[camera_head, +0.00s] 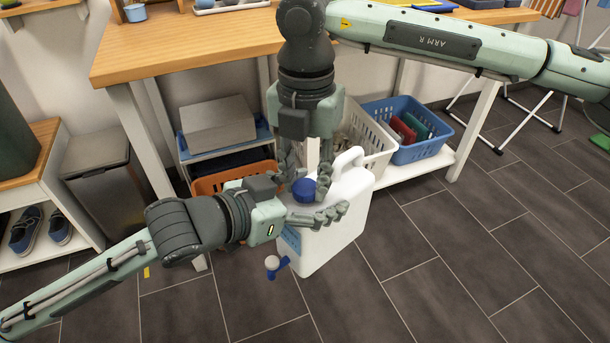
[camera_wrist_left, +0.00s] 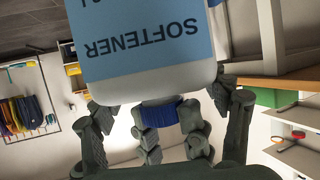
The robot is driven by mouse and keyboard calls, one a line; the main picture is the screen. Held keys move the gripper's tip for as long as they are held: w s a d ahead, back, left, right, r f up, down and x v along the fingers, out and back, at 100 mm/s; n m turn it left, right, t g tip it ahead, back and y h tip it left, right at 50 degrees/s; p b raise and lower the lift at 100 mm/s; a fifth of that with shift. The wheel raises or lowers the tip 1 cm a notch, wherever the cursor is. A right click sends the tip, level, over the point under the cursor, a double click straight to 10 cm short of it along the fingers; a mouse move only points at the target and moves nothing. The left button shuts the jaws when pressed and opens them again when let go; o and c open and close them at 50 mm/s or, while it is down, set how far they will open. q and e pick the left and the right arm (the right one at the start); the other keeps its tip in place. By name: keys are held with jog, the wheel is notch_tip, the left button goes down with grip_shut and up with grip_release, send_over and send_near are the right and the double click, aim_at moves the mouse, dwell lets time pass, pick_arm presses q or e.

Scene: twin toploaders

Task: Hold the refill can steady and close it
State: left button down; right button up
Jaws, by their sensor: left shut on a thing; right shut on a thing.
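The refill can (camera_head: 345,215) is a white jug with a handle on top and a blue label. It looks upright in the head view, and its label reads SOFTENER, upside down, in the left wrist view (camera_wrist_left: 155,92). A blue cap (camera_head: 303,189) is at its mouth, and it shows in the left wrist view (camera_wrist_left: 168,113); I cannot tell if it is fully seated. My left gripper (camera_head: 316,210) is shut on the can near its top. My right gripper (camera_head: 304,179) comes from above and is shut on the cap, its fingers around it.
A wooden table (camera_head: 190,50) stands behind, with an orange basket (camera_head: 222,182), a blue basket (camera_head: 408,150) and a grey box (camera_head: 218,122) below. A small blue thing with a white round end (camera_head: 272,263) shows by the can's lower left.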

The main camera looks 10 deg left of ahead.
jog(key=m, duration=0.6)
jog(key=shift+d, duration=0.1)
jog(key=o, duration=0.7)
jog(key=shift+c, duration=0.2)
jog(key=shift+r, duration=0.15)
jog(key=shift+r, duration=2.15)
jog(key=shift+c, duration=0.3)
